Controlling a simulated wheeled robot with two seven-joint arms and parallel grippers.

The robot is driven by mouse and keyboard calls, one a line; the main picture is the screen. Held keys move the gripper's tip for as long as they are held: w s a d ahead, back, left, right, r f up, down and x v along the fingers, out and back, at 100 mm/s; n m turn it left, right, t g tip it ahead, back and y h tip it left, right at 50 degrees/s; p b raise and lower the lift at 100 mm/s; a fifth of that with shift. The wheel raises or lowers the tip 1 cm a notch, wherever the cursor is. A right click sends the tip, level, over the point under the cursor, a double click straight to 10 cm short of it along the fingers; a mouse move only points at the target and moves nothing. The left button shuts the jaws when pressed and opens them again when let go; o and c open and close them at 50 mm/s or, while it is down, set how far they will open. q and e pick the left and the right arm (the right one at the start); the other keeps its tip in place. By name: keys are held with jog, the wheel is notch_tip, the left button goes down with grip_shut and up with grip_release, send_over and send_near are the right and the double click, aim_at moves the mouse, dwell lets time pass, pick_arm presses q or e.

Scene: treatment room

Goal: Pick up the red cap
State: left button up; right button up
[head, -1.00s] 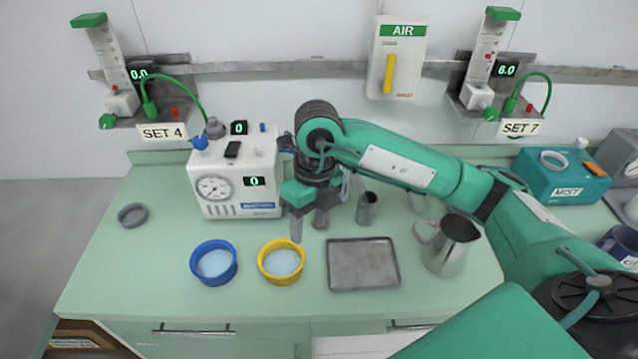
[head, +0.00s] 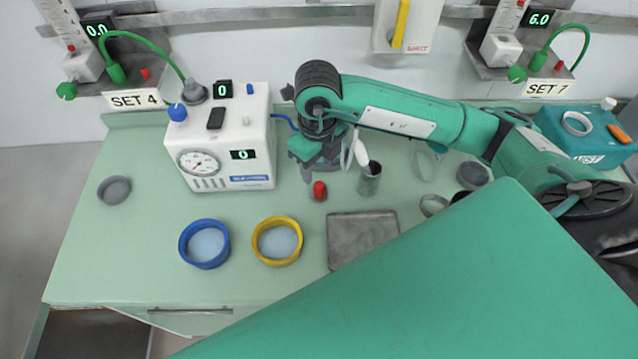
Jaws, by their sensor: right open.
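The red cap (head: 319,189) stands on the green counter on a small grey round base, to the right of the white machine and above the yellow ring. My right gripper (head: 314,172) is open just behind and above the cap, pointing down. One finger shows beside the cap's upper left. The other finger is mostly hidden, and I cannot tell whether either touches the cap. My left gripper is not in view.
A white gauge machine (head: 218,140) stands left of my gripper. A grey metal cup (head: 370,180) is close on the right. A blue ring (head: 204,244), a yellow ring (head: 277,241) and a metal tray (head: 350,240) lie in front. My large green arm link covers the lower right.

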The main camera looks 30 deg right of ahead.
aim_at(319, 185)
jog(key=shift+f, duration=0.5)
jog(key=shift+s+f+p, duration=0.1)
jog(key=shift+f+p, duration=0.2)
jog(key=shift+p, duration=0.1)
notch_tip(319, 185, down, 4)
jog(key=shift+d+r+p, duration=0.1)
jog(key=shift+r+p, duration=0.15)
jog(key=shift+p, duration=0.45)
jog(key=shift+f, duration=0.45)
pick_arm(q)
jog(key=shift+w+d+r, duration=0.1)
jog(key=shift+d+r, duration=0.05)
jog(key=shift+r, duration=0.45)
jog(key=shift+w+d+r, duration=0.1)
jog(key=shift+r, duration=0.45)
pick_arm(e)
jog(key=c, duration=1.1)
